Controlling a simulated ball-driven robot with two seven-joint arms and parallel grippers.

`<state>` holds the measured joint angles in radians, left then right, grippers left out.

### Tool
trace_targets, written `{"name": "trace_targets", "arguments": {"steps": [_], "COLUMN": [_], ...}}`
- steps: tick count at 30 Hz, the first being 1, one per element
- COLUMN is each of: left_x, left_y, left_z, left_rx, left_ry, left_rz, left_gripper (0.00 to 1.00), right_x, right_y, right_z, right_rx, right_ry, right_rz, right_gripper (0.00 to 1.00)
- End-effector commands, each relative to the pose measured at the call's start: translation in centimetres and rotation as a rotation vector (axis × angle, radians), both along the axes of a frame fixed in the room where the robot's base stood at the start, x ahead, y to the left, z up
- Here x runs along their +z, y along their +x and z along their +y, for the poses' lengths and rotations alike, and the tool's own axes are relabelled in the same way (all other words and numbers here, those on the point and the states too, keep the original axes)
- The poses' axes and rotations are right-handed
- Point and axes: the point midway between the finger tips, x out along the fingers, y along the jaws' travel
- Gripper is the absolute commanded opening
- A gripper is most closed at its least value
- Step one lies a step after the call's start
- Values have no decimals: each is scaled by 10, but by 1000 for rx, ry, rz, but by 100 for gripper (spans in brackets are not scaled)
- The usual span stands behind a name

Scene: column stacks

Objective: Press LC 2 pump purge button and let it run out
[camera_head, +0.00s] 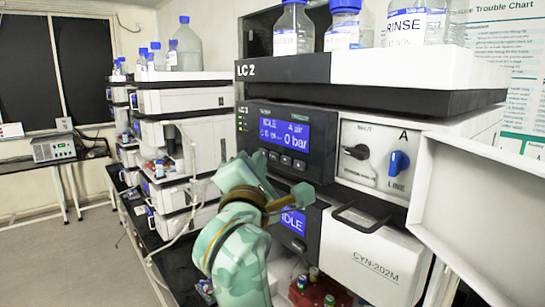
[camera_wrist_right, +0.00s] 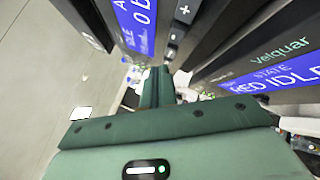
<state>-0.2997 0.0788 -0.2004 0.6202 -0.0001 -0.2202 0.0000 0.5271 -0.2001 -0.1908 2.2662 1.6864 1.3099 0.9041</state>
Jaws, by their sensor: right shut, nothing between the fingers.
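The LC 2 stack stands in front of me, with its dark pump panel (camera_head: 285,138) lit by a blue display (camera_head: 284,132) reading IDLE and 0 bar. A row of small dark buttons (camera_head: 286,160) lies under the display; their marks are too small to read here. In the right wrist view, part of the pump display (camera_wrist_right: 137,22) and a plus button (camera_wrist_right: 184,10) show. My right gripper (camera_wrist_right: 157,88) is shut and empty, with its fingers close to the panel front. In the head view it is just left of and below the buttons. Contact cannot be told. My left gripper is out of view.
A valve plate with a black knob (camera_head: 357,152) and a blue knob (camera_head: 398,164) is right of the display. An open white door (camera_head: 470,210) juts out at right. A lower module display (camera_head: 293,222) and black handle (camera_head: 360,218) sit below. Bottles (camera_head: 293,28) stand on top.

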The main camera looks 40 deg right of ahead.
Motion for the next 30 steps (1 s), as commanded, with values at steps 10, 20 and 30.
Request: {"name": "trace_targets", "arguments": {"steps": [10,20,30], "left_x": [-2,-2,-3], "left_y": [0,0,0], "left_z": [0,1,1], "left_rx": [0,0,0], "left_ry": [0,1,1], "left_rz": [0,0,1], "left_gripper": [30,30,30], "right_x": [0,0,0], "right_y": [0,0,1], "right_z": [-9,-9,-13], "right_rx": [-1,0,-1], "right_ry": [1,0,0], "right_rz": [-1,0,-1], "right_gripper": [0,0,0]}}
